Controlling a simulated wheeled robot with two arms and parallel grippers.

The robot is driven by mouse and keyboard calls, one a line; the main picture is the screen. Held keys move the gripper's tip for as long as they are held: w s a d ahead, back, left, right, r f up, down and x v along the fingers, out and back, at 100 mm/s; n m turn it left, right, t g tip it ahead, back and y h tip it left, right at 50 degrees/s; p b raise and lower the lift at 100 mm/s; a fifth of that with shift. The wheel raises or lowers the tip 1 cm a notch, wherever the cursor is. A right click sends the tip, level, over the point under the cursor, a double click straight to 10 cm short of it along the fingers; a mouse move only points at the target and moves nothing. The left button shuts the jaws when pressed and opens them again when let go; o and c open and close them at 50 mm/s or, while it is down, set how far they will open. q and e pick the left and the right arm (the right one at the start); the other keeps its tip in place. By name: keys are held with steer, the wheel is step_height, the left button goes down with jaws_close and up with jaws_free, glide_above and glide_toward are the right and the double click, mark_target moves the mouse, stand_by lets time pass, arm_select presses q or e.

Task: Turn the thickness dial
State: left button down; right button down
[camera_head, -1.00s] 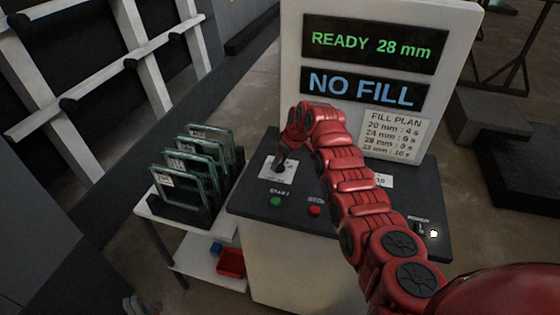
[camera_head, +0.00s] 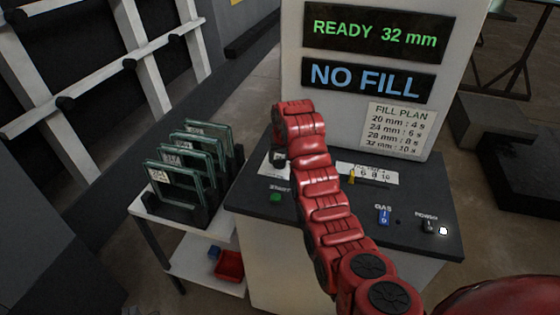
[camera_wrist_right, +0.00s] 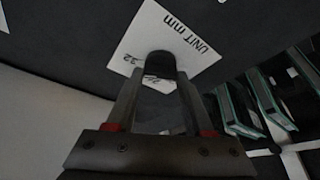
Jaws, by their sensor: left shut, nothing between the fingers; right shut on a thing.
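The thickness dial (camera_wrist_right: 160,66) is a dark knob on a white label (camera_wrist_right: 190,38) reading "UNIT mm", seen in the right wrist view. My right gripper (camera_wrist_right: 158,82) is shut on the dial, one finger on each side. In the head view my red right arm reaches over the black panel, and its wrist and fingers (camera_head: 278,158) largely hide the dial and its label (camera_head: 268,166). The upper display (camera_head: 375,34) reads "READY 32 mm". My left gripper is not visible.
The panel also has a green START button (camera_head: 276,197), a blue switch (camera_head: 384,214), a power switch (camera_head: 428,225) and a yellow pointer (camera_head: 352,177) on a scale. The lower display (camera_head: 365,80) reads "NO FILL". Several glass panes (camera_head: 178,178) stand in a rack at the left.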

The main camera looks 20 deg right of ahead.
steer(key=shift+m, duration=0.3)
steer(key=shift+c, duration=1.4)
jaws_free()
steer(key=shift+r+b, duration=0.25)
steer(key=shift+b, duration=0.05)
steer(key=v, duration=0.5)
steer(key=shift+r, duration=0.2)
steer(key=p+v, duration=0.9)
steer(key=v, duration=0.2)
steer(key=shift+s+a+r, duration=0.15)
steer(key=shift+r, duration=0.1)
